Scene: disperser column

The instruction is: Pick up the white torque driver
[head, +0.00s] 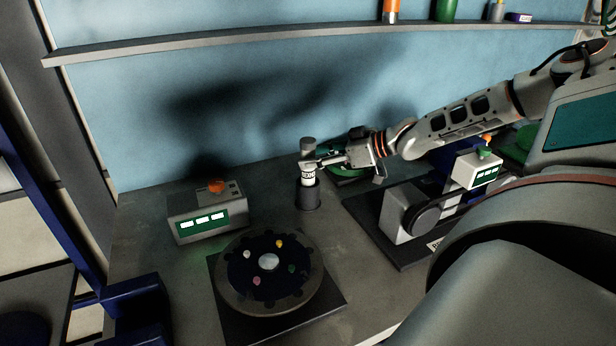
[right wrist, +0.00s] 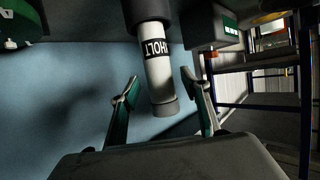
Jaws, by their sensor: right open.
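The white torque driver (head: 308,177) stands upright in a dark round holder (head: 309,197) on the grey bench. It has a grey cap and a black label band. My right gripper (head: 312,164) reaches in from the right at the driver's upper part. In the right wrist view the driver (right wrist: 158,75) shows upside down, between the two spread fingers of my right gripper (right wrist: 161,77). Gaps show on both sides, so the gripper is open around it and not clamped. My left gripper is in neither view.
A grey box with lit displays and an orange knob (head: 208,216) stands left of the holder. A round dark disc fixture (head: 236,296) lies in front. A machine with a grey wheel (head: 403,222) stands to the right. A shelf (head: 250,41) runs along the blue wall.

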